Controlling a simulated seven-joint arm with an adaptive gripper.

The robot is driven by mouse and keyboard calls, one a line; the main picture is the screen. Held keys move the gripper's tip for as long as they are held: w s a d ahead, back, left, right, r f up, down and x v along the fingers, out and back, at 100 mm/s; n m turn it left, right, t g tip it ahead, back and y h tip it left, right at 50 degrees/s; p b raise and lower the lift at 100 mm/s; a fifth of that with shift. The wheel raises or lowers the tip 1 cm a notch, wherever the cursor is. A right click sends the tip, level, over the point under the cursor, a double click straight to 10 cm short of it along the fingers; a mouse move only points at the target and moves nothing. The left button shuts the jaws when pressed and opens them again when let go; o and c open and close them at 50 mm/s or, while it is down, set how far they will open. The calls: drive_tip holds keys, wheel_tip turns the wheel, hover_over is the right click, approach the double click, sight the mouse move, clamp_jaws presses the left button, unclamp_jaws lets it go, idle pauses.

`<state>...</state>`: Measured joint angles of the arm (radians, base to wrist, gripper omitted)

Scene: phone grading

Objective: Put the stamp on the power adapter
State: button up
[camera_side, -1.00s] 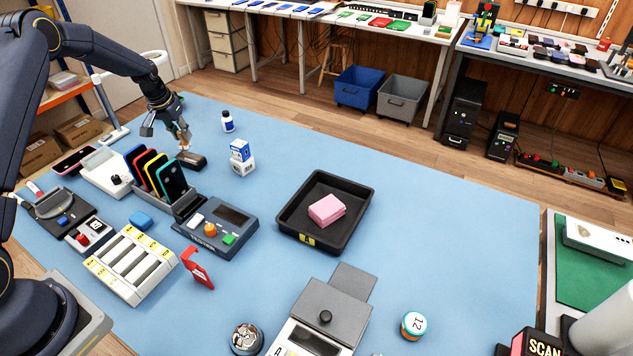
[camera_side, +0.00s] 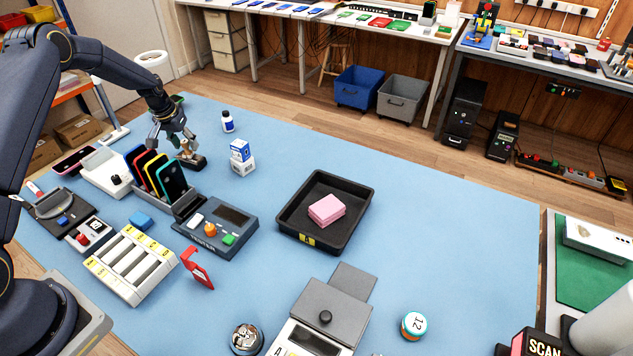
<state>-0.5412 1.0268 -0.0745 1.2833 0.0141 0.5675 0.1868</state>
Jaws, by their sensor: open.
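A small stamp with a light wooden handle stands on a dark block (camera_side: 194,162) at the back left of the blue mat. My gripper (camera_side: 184,149) is open and low over the stamp, with its fingers close around the handle. The handle is mostly hidden by the fingers, and I cannot tell whether they touch it. A white cube (camera_side: 242,167), which may be the power adapter, stands to the right of my gripper with a blue and white box (camera_side: 239,150) on top of it.
A rack of coloured phones (camera_side: 160,178) stands just in front of my gripper. A small white bottle (camera_side: 227,121) stands behind the boxes. A black tray (camera_side: 283,223) with a pink block (camera_side: 326,209) is at mid-mat. The blue mat (camera_side: 420,220) right of the tray is clear.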

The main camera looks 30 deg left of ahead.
drive_tip(key=shift+r, duration=0.15)
drive_tip(key=s+d+r, duration=0.2)
drive_tip(key=d+r, duration=0.1)
drive_tip(key=r, duration=0.4)
drive_tip(key=s+d+r+m, duration=0.1)
drive_tip(key=s+d+r, duration=0.25)
drive_tip(key=r, duration=0.45)
drive_tip(key=s+d+r, duration=0.1)
drive_tip(key=d+r, duration=0.3)
drive_tip(key=r, duration=0.3)
drive_tip(key=s+d+r+m+t, duration=0.1)
drive_tip(key=s+d+r, duration=0.5)
drive_tip(key=s+d, duration=0.6)
drive_tip(key=s, duration=0.4)
drive_tip(key=s+d+m+t+h, duration=0.1)
drive_tip(key=s+d, duration=0.3)
drive_tip(key=s, duration=0.5)
drive_tip(key=shift+s+d+m+t, duration=0.25)
drive_tip(key=shift+m+t, duration=0.05)
